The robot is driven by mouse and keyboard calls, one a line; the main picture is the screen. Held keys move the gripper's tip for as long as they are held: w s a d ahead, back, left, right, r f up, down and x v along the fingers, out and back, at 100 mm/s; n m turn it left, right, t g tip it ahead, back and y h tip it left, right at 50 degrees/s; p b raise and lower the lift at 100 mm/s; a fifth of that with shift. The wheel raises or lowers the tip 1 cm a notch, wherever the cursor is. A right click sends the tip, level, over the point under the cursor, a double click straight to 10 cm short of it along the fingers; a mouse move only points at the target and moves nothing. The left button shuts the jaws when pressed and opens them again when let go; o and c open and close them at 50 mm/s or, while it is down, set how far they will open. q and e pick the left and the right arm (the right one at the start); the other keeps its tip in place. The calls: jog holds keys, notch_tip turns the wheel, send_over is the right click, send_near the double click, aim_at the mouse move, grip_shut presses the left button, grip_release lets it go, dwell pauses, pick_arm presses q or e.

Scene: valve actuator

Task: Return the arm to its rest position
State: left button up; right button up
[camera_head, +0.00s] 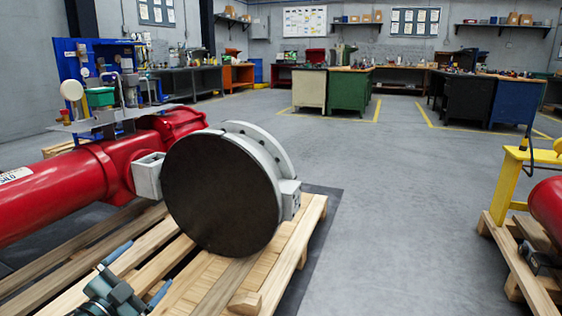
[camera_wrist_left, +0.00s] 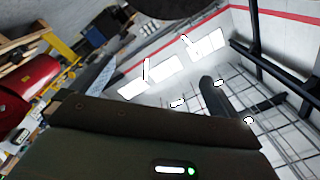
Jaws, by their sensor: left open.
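My left gripper (camera_head: 152,261) is at the bottom left of the head view, low over the wooden pallet. Its two blue-grey fingers are spread apart with nothing between them. Beside and above it is the valve actuator, with a long red cylinder (camera_head: 60,192) and a large dark round disc (camera_head: 222,195) in a grey flange. The gripper looks apart from the disc. The left wrist view is tilted and shows ceiling lights, a wall and a red cylinder (camera_wrist_left: 28,88) at its left. My right gripper is in neither view.
The actuator lies on a wooden pallet (camera_head: 310,222). A second pallet (camera_head: 512,262) with a yellow stand (camera_head: 508,185) and a red part is at the right. Grey floor (camera_head: 390,210) between them is clear. Workbenches (camera_head: 348,90) stand at the back.

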pick_arm(q)
jog(key=s+d+f+n+g+h, duration=0.1)
jog(key=s+d+h, duration=0.1)
jog(key=s+d, duration=0.6)
jog(key=s+d+f+n+h, duration=0.1)
jog(key=s+d+h, duration=0.1)
jog(key=s+d, duration=0.65)
jog(key=s+d+r+n+t+h, duration=0.1)
jog(key=s+d+r+n, duration=0.3)
jog(key=s+d+r, duration=0.3)
jog(key=a+r+n+g+y+p, duration=0.2)
jog(key=a+r+g+y+p, duration=0.2)
jog(key=p, duration=3.3)
notch_tip(320, 180, up, 7)
jog(key=g+y, duration=0.1)
jog(key=g, duration=0.2)
jog(key=shift+s+f+n+g+y, duration=0.2)
jog(key=shift+n+g+y, duration=0.1)
jog(key=shift+n+y, duration=0.1)
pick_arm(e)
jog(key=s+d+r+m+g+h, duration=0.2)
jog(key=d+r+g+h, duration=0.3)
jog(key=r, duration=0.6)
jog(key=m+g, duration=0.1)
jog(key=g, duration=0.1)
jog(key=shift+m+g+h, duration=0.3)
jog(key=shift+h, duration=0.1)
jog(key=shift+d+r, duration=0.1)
